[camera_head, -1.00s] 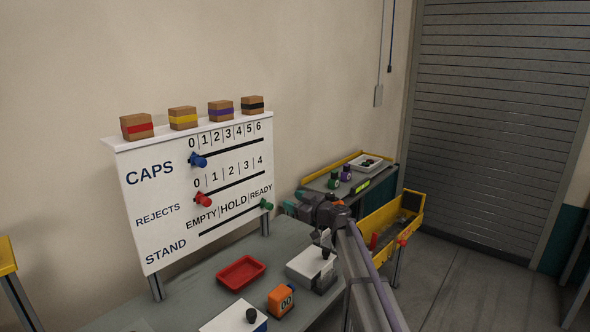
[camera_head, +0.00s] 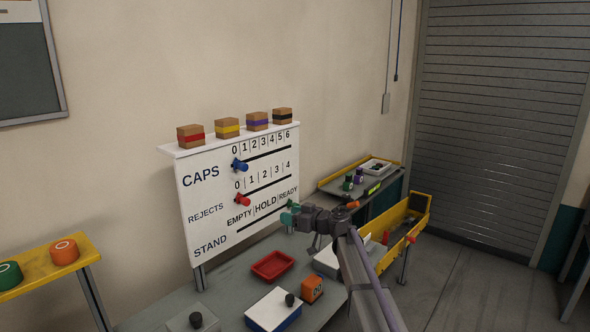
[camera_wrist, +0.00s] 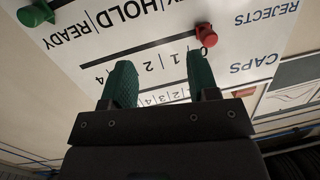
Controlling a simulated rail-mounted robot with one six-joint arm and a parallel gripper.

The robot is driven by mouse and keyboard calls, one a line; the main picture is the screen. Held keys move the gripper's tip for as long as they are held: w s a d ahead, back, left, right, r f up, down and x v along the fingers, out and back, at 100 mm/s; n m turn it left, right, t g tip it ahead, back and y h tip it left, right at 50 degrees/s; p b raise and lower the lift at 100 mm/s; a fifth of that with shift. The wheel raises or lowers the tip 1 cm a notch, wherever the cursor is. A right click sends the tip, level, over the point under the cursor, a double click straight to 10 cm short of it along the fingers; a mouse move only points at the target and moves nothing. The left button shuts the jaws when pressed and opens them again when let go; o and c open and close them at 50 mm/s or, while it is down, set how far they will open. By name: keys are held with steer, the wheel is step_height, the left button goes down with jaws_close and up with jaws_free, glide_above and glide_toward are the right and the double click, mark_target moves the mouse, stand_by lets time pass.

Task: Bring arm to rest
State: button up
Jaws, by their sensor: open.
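My gripper (camera_head: 290,214) is open and empty, its green fingertips in front of the lower right part of the white tally board (camera_head: 215,185). In the wrist view my gripper (camera_wrist: 161,80) has its two green fingers apart, with only the board behind them. The green STAND knob (camera_wrist: 36,14) is at READY, to one side of the fingers and apart from them in this view. The red REJECTS knob (camera_head: 242,199) and the blue CAPS knob (camera_head: 239,165) both sit near 0.
Below the board the bench holds a red tray (camera_head: 272,265), an orange counter block (camera_head: 312,289) and boxes with black knobs. A yellow shelf (camera_head: 45,255) with round pieces is at left. The floor at right is clear.

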steer(key=s+d+f+m+g+h+b, duration=0.1)
steer(key=s+d+f+m+g+h, duration=0.15)
steer(key=s+f, duration=0.55)
steer(key=s+d+f+m+g+h, duration=0.2)
steer(key=s+f+g+h, duration=0.15)
steer(key=s, duration=0.75)
steer(key=s+d+f+m+g+h+b, duration=0.1)
steer(key=s+d+f+m+h, duration=0.1)
steer(key=s+d, duration=0.2)
steer(key=s+d+f+m+g+h+b, duration=0.1)
steer(key=s+d+f+h, duration=0.2)
steer(key=s, duration=0.8)
steer(key=s+d+f+m+g+h+b, duration=0.1)
steer(key=s+d+f+m+h+b, duration=0.1)
steer(key=s+d, duration=0.4)
steer(key=shift+s+d+f+m+h, duration=0.2)
steer(key=shift+s+f+m+h, duration=0.2)
steer(key=shift+s+f, duration=0.5)
steer(key=shift+s+r, duration=0.15)
steer(key=shift+r, duration=0.05)
